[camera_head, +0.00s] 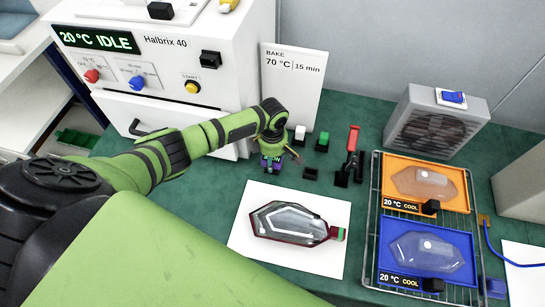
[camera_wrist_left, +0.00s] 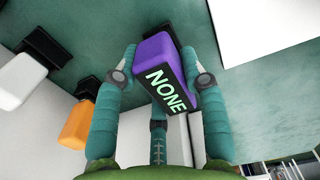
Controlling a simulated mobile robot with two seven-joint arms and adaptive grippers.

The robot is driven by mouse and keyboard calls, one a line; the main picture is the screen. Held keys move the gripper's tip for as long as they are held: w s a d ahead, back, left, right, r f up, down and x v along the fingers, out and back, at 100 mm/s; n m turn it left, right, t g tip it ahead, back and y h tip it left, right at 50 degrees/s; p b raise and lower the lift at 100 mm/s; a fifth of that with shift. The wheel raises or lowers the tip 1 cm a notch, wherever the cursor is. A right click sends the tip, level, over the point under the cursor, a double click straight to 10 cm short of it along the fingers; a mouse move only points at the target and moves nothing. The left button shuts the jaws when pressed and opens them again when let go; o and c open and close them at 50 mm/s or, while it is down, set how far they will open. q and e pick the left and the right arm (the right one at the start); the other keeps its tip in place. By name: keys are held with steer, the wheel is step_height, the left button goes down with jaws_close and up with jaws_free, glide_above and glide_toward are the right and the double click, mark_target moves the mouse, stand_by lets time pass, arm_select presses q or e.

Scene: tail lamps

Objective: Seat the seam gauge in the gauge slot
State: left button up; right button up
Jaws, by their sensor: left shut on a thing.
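The seam gauge, a purple block with a dark face reading "NONE" (camera_wrist_left: 162,58), is held between the fingers of my left gripper (camera_wrist_left: 160,78). In the head view my left gripper (camera_head: 272,150) points down at the green bench beside the oven, with a little of the purple gauge (camera_head: 272,164) showing low between its fingers. Whether the gauge touches the bench is hard to tell. A small empty black holder (camera_head: 311,173), possibly the gauge slot, is just right of the gripper; I cannot tell for sure. My right gripper is not in view.
White (camera_head: 299,133) and green (camera_head: 322,141) blocks and a red-topped stand (camera_head: 352,140) are close by. An orange block (camera_wrist_left: 76,124) shows in the wrist view. A lamp (camera_head: 290,222) lies on a white sheet in front. A rack (camera_head: 375,200) with orange and blue trays is right.

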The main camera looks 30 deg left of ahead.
arm_select(q)
steer(key=o, duration=1.4)
steer(key=shift+c, duration=0.2)
step_height(320, 180, up, 12)
